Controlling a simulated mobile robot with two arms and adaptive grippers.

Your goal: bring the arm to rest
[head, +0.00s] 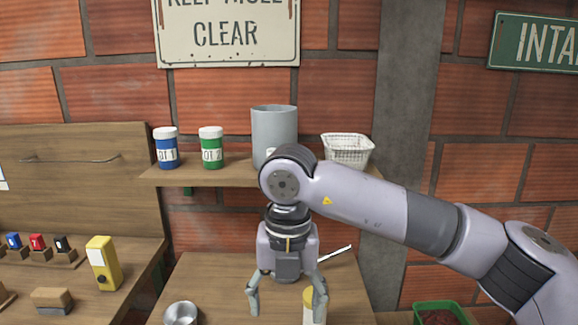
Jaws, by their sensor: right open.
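My right arm comes in from the right and bends down in the middle of the head view. My right gripper (287,303) points down over the wooden table (215,276) with its two fingers apart. A pale cylinder with a yellow top (313,312) stands partly behind the right-hand finger. I cannot tell whether they touch. Nothing shows between the fingers. My left gripper is out of the picture.
A shelf (205,178) behind the arm holds a blue jar (166,150), a green jar (211,150), a grey cylinder (273,128) and a white basket (347,148). A metal cup (181,314), a yellow box (103,264) and a green crate (440,309) stand lower.

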